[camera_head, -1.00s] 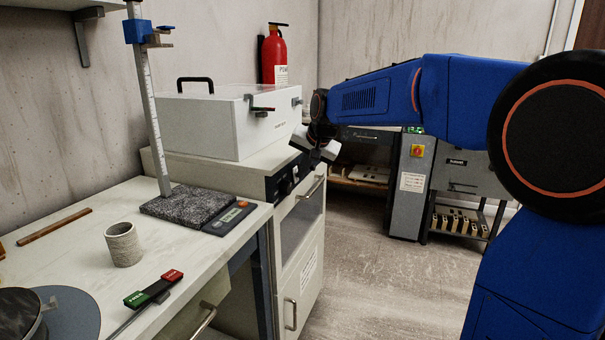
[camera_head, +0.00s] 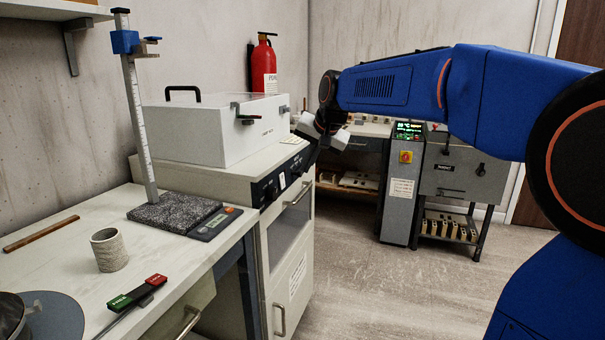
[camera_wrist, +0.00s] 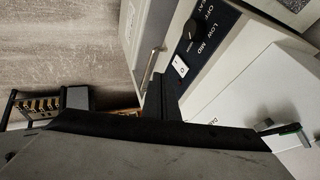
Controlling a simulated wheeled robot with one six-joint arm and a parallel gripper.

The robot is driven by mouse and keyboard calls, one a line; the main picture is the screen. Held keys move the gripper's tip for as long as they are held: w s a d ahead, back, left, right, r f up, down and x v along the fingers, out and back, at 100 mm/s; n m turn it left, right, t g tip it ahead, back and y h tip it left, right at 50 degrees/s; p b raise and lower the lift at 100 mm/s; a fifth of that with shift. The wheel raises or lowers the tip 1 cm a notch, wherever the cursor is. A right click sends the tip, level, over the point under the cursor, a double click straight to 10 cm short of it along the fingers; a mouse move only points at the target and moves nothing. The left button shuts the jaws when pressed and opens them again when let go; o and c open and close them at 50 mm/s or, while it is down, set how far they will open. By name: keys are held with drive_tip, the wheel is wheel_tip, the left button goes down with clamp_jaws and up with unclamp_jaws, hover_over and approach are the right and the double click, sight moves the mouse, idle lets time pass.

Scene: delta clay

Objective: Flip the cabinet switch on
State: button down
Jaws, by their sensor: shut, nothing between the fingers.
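The cabinet (camera_head: 283,255) stands beyond the bench, with a dark control panel (camera_head: 269,191) along its upper front edge. The panel also shows in the wrist view (camera_wrist: 219,18), with a black knob (camera_wrist: 190,35), printed labels including OFF, LOW and MID, and a small white rocker switch (camera_wrist: 180,67). The switch appears as a pale patch in the head view (camera_head: 282,181). I cannot tell which way it is set. My gripper (camera_head: 308,168) is shut and empty, just right of the panel. In the wrist view its dark fingers (camera_wrist: 162,88) point toward the switch; contact is unclear.
A white lidded box (camera_head: 205,135) sits on the cabinet, its front latch near my wrist. A red extinguisher (camera_head: 264,65) is behind. The bench holds a stand (camera_head: 165,212), a cup (camera_head: 109,250) and a red-green switch block (camera_head: 138,292). Floor (camera_head: 370,270) is open right of the cabinet.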

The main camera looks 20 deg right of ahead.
sight(282, 181)
drive_tip(key=v, duration=0.3)
idle(0.4)
drive_tip(key=shift+s+d+f, duration=0.1)
drive_tip(key=shift+d+f, duration=0.15)
drive_tip(key=shift+f, duration=0.3)
drive_tip(key=w+a+f, duration=0.4)
drive_tip(key=w+f, duration=0.4)
drive_tip(key=shift+a+f, duration=0.3)
drive_tip(key=shift+a, duration=0.1)
